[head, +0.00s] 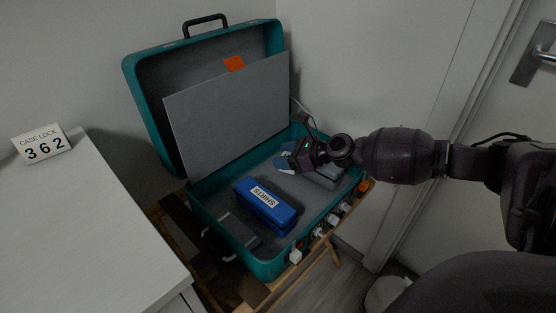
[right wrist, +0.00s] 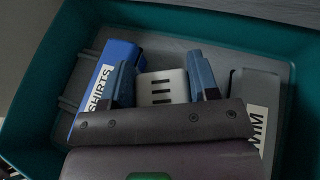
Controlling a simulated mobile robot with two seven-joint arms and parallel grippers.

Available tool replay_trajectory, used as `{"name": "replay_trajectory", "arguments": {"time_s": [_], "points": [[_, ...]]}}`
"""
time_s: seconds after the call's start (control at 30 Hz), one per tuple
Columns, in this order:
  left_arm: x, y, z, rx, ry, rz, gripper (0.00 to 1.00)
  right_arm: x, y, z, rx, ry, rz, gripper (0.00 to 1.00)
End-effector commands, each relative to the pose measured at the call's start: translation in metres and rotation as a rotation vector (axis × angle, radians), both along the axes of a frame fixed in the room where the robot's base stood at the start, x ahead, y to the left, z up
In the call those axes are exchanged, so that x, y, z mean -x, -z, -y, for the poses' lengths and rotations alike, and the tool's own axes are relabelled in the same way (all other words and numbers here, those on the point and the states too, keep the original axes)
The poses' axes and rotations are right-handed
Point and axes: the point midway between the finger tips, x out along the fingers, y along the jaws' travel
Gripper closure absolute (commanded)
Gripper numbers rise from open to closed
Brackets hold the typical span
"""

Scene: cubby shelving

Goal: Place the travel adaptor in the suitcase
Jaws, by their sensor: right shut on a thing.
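The teal suitcase (head: 268,268) stands open, with its lid leaning back against the wall. My right gripper (head: 285,162) reaches in from the right, over the inside of the suitcase. In the right wrist view, its blue fingers (right wrist: 168,82) are shut on the travel adaptor (right wrist: 162,88), a white block with dark slots. In the head view the adaptor (head: 283,166) shows only as a small white patch at the fingertips. Whether it touches the suitcase floor I cannot tell. My left gripper is not in view.
A blue SHIRTS case (head: 265,203) lies in the suitcase, left of the adaptor in the wrist view. A grey case with a partly hidden label (right wrist: 256,120) lies on the right. A grey panel (head: 230,110) leans in the lid. Several small plugs line the suitcase's front side.

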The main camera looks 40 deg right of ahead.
Motion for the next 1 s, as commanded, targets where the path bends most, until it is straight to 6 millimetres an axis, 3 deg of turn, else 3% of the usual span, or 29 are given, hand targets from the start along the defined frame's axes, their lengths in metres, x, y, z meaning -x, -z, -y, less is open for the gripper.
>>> {"name": "replay_trajectory", "arguments": {"time_s": [0.03,0.33,0.6,1.0], "points": [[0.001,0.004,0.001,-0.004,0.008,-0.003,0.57,0.002,0.018,0.000,-0.003,0.001,-0.013,0.69],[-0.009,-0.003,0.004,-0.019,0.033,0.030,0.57,0.000,0.030,0.000,-0.001,0.000,0.000,0.69],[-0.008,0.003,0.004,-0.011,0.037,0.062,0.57,0.001,0.069,0.000,-0.003,0.001,-0.008,0.69],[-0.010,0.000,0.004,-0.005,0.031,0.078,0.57,-0.001,0.067,0.000,0.000,0.001,0.003,0.69]]}}
